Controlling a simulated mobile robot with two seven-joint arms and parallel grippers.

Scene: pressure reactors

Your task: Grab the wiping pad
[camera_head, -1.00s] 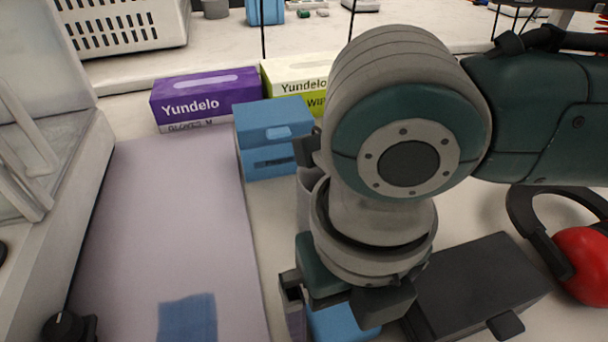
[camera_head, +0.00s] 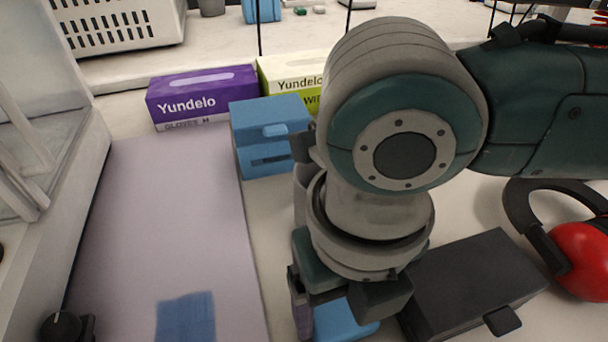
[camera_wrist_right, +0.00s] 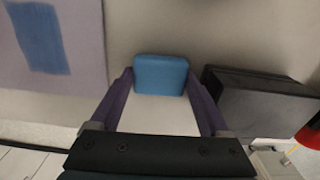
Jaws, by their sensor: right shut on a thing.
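The wiping pad is a small blue block (camera_wrist_right: 160,76) at the tips of my right gripper's purple fingers in the right wrist view. In the head view the pad (camera_head: 342,321) shows below the right wrist, partly hidden by it. My right gripper (camera_wrist_right: 160,84) points down and is shut on the pad, with one finger on each side. In the head view the gripper's (camera_head: 322,318) far finger is mostly hidden by the wrist. Whether the pad touches the table is unclear. My left gripper is in neither view.
A black box (camera_head: 470,283) lies right of the pad, with red-and-black earmuffs (camera_head: 580,262) beyond. A blue box (camera_head: 268,133), purple glove box (camera_head: 200,97) and green wipes box (camera_head: 290,72) stand behind. A lilac mat (camera_head: 165,215) with a flat blue patch (camera_head: 186,318) lies left.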

